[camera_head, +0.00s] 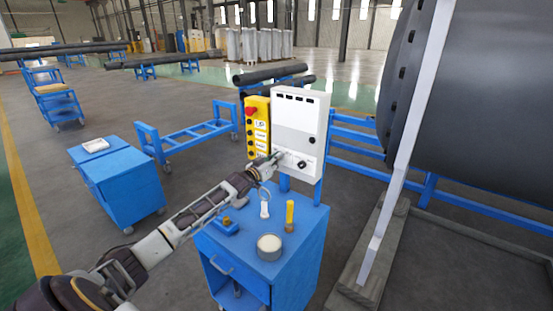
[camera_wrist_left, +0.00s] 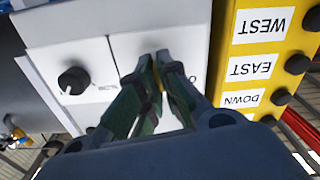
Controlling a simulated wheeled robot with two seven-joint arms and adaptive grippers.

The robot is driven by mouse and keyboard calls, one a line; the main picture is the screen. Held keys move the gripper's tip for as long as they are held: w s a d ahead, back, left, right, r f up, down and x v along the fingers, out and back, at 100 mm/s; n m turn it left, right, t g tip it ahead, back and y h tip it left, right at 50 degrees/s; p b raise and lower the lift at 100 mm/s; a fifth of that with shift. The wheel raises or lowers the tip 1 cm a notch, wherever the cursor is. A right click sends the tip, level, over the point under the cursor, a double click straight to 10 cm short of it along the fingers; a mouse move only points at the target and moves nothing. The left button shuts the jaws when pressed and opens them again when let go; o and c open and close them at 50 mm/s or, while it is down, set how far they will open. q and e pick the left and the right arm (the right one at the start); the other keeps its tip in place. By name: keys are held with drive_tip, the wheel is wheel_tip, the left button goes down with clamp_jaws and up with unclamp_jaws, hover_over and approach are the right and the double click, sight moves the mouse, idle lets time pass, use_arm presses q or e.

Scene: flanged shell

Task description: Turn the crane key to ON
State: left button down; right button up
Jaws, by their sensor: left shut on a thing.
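The white control box (camera_head: 300,120) stands upright behind the blue cart, with a black knob (camera_head: 302,165) low on its front. My left gripper (camera_head: 279,156) reaches to the lower left of the box front. In the left wrist view its fingertips (camera_wrist_left: 161,62) are closed together against the white panel (camera_wrist_left: 125,45). They are shut on the crane key, which is mostly hidden between the fingers. Part of a printed letter shows beside the fingers, but the label cannot be read. The black knob (camera_wrist_left: 73,80) sits apart from the fingers. My right gripper is not in view.
A yellow pendant (camera_head: 257,128) with a red button hangs close left of the box. The blue cart (camera_head: 285,262) below the arm holds a round tin (camera_head: 269,246), a yellow-topped tool (camera_head: 290,214) and a white bottle (camera_head: 264,208). A large dark shell (camera_head: 480,110) stands right.

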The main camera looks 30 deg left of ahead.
use_arm(q)
drive_tip(key=m+p, duration=0.1)
drive_tip(key=m, duration=0.9)
drive_tip(key=shift+f+m, duration=0.1)
drive_tip(key=shift+m, duration=0.3)
drive_tip(key=c, duration=1.6)
unclamp_jaws()
drive_tip(key=shift+c, duration=0.2)
drive_tip(key=shift+s, duration=0.1)
drive_tip(key=shift+s, duration=0.1)
drive_tip(key=s, duration=1.1)
drive_tip(key=shift+s+a, duration=0.3)
drive_tip(key=shift+a, duration=0.1)
